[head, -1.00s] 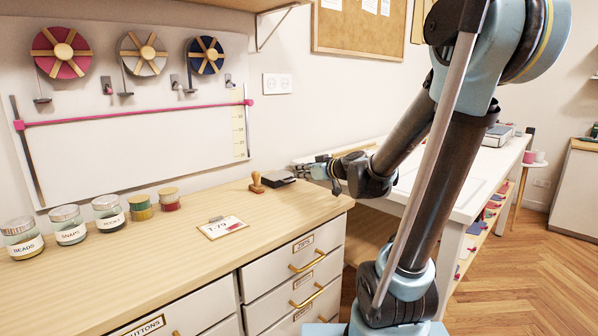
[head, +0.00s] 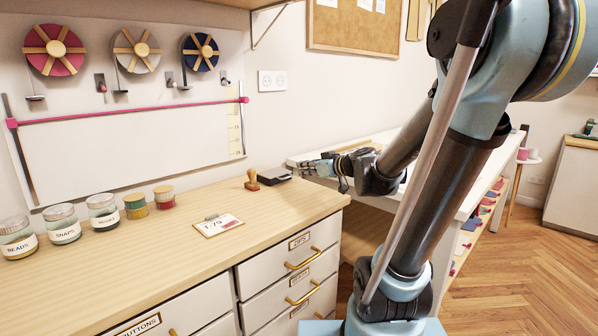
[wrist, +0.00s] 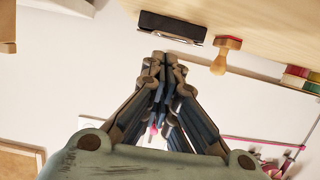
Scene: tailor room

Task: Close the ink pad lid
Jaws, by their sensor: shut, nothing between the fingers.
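The ink pad (head: 274,176) is a small dark box near the back right corner of the wooden counter top. In the wrist view it shows as a black case (wrist: 170,26) with a pale edge, just beyond my fingertips. I cannot tell for sure how far its lid stands open. My gripper (head: 304,165) is to the right of the ink pad, close to it, with its fingers pointing left. In the wrist view my gripper (wrist: 164,58) has its fingers together and holds nothing. A small gap shows between the fingertips and the pad.
A wooden stamp (head: 251,180) stands left of the ink pad and close to it. A price card (head: 219,225) lies nearer the front. Thread spools (head: 164,197) and labelled jars (head: 103,211) line the counter's left. A white table (head: 470,200) stands behind my arm.

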